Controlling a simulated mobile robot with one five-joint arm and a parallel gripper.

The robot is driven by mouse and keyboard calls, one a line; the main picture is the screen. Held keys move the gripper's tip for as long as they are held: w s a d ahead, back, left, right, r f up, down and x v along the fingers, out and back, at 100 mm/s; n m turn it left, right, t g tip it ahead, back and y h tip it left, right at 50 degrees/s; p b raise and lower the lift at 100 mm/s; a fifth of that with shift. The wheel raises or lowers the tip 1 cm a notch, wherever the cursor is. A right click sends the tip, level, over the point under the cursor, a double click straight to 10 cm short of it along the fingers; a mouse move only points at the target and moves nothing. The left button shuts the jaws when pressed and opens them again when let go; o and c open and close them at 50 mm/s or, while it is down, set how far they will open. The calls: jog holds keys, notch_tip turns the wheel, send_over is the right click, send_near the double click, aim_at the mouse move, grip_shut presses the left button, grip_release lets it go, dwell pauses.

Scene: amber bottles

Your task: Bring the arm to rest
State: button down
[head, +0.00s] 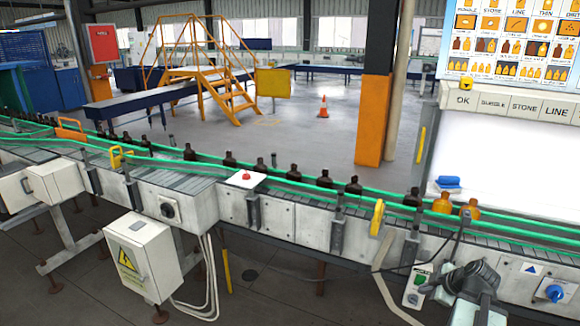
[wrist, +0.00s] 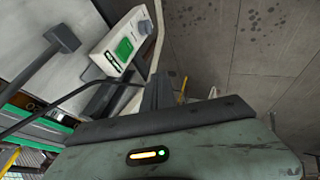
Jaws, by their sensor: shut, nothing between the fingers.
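My gripper (head: 436,289) is at the lower right of the head view, in front of the conveyor and close to a small control box (head: 417,286) with a green panel. In the wrist view the fingers of my gripper (wrist: 160,90) show beyond the grey-green housing, together and empty. The control box also shows there, above and to the left of the fingers (wrist: 123,49). I cannot tell how far apart the gripper and box are.
The conveyor (head: 290,222) with green rails crosses the view, carrying several dark bottles (head: 323,178). Two amber bottles (head: 442,203) stand before the white panel (head: 500,150) at right. An electrical cabinet (head: 140,258) stands front left. Open floor (head: 310,303) lies between.

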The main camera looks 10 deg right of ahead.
jog(key=w+a+f+n+g+y, duration=0.1)
jog(key=w+a, duration=0.2)
jog(key=a, duration=0.8)
jog(key=w+a+f+n+g+y, duration=0.1)
jog(key=w+a+n, duration=0.15)
jog(key=a, duration=0.85)
jog(key=w+a+f+g, duration=0.15)
jog(key=w+a, duration=0.25)
jog(key=a, duration=0.7)
jog(key=s+a+m+g, duration=0.2)
jog(key=s+a+m, duration=0.15)
jog(key=a, duration=0.35)
jog(key=s+d+m+h, duration=0.1)
jog(key=m, duration=0.2)
jog(key=s+f+m+g, duration=0.1)
jog(key=m, duration=0.3)
jog(key=s+d+m+g+h, duration=0.1)
jog(key=s+m, duration=0.1)
jog(key=m, duration=0.1)
jog(key=shift+d+f+h, duration=0.15)
jog(key=shift+d+h, duration=0.15)
